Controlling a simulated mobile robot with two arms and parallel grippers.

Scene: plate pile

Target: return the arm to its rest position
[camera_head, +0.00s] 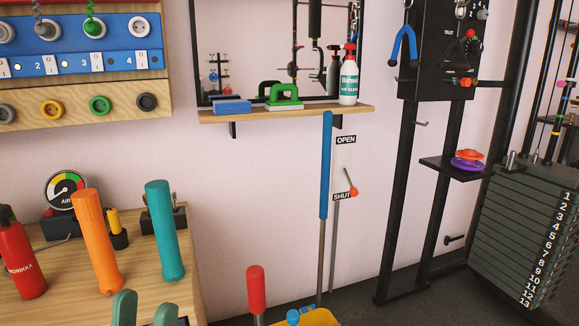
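My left gripper (145,313) shows only at the bottom edge, left of centre. Its two rounded green fingertips stand apart, with no object visible between them. The rest of it is cut off by the frame. It is in front of the wooden bench (188,290), and its height over the bench is hard to tell. My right gripper is not in view.
An orange cylinder (97,240), a teal cylinder (164,232) and a red bottle (20,258) stand on the bench. A red-topped handle (257,290) and a blue pole (326,165) stand right of it. A numbered weight stack (525,235) is far right.

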